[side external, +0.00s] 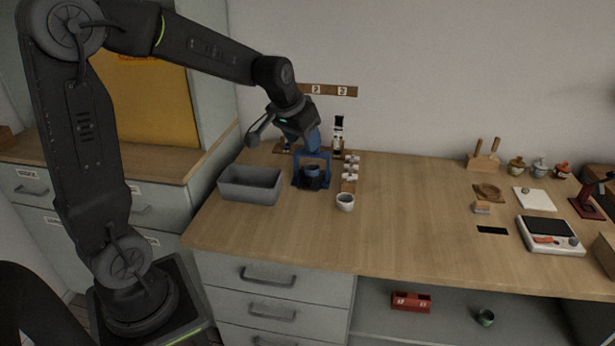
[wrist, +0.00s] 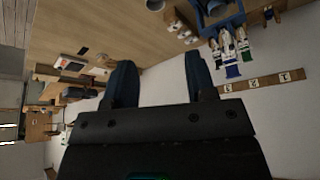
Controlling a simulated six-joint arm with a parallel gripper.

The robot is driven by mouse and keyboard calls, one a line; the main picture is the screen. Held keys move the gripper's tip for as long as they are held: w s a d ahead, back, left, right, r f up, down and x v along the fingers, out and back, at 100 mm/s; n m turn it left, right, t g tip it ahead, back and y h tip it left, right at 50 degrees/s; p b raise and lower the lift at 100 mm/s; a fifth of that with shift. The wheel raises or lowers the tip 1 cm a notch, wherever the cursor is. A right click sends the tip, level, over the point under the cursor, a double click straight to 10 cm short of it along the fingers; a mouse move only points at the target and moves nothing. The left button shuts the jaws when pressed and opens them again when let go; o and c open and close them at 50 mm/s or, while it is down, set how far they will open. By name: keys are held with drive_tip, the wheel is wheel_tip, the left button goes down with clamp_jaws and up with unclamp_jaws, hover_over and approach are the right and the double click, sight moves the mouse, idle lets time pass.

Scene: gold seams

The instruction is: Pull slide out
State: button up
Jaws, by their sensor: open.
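My gripper (side external: 308,140) hangs at the back left of the wooden worktop, close to a blue stand (side external: 325,165) with a dark round thing inside. In the wrist view my gripper (wrist: 160,75) shows two dark blue fingers spread apart with nothing between them. The blue stand also shows at the top of the wrist view (wrist: 235,17), beyond the fingertips. I cannot pick out which thing is the slide.
A grey bin (side external: 250,184) stands left of the blue stand. A white scale-like device (side external: 550,235) and lidded jars (side external: 539,167) are at the right. The middle worktop is clear.

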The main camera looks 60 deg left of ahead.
drive_tip(key=n, duration=0.2)
approach(308, 179)
drive_tip(key=shift+g+y, duration=0.3)
drive_tip(key=x, duration=0.8)
drive_tip(key=shift+w+d+f, duration=0.15)
drive_tip(key=shift+w, duration=0.35)
drive_tip(key=shift+c, duration=0.2)
clamp_jaws()
